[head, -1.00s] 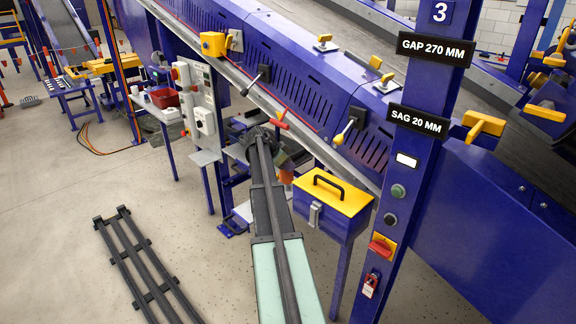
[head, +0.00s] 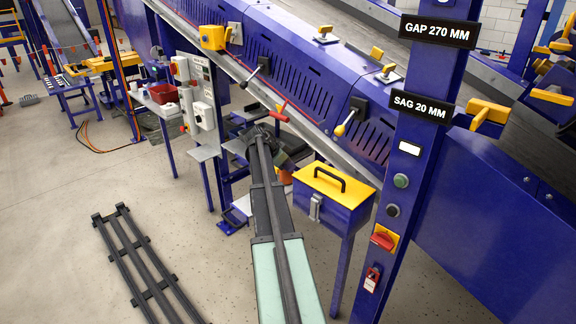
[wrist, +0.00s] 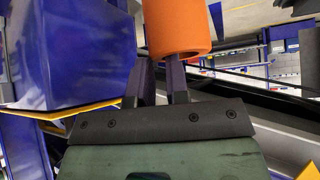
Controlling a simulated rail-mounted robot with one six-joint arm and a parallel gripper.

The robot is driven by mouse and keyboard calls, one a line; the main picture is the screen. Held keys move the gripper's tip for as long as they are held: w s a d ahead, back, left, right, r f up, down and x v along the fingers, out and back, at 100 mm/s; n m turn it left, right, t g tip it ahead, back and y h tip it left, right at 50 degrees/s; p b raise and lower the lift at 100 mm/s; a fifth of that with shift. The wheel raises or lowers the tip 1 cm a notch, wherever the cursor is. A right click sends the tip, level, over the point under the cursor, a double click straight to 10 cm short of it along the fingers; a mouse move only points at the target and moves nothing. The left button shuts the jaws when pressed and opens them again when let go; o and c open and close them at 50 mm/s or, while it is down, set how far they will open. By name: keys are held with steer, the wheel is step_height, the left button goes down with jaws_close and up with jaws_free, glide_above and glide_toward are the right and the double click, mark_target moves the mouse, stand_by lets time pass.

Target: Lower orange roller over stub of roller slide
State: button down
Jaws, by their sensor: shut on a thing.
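The orange roller (wrist: 177,28) stands at the top middle of the wrist view, at the tips of my gripper (wrist: 162,72). The dark fingers are shut on it, and the roller's near end hides part of their tips. In the head view the end of my arm is dark and partly hidden, beside the belt frame. A small orange patch (head: 285,177) shows below it, left of the toolbox; I cannot tell whether it is the roller. I cannot make out the stub of the roller slide in either view.
A blue toolbox with a yellow lid (head: 346,186) is close on the right of my arm; a blue box face (wrist: 75,50) fills the wrist view's left. A blue post (head: 408,160) with signs stands further right. A dark rack (head: 140,262) lies on open floor.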

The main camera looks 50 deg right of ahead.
steer(key=shift+f, duration=0.35)
steer(key=c, duration=1)
jaws_free()
steer(key=shift+c, duration=0.2)
steer(key=shift+r, duration=0.15)
steer(key=p+v, duration=0.8)
steer(key=v, duration=0.2)
steer(key=shift+w+a+r, duration=0.15)
steer(key=shift+r, duration=0.15)
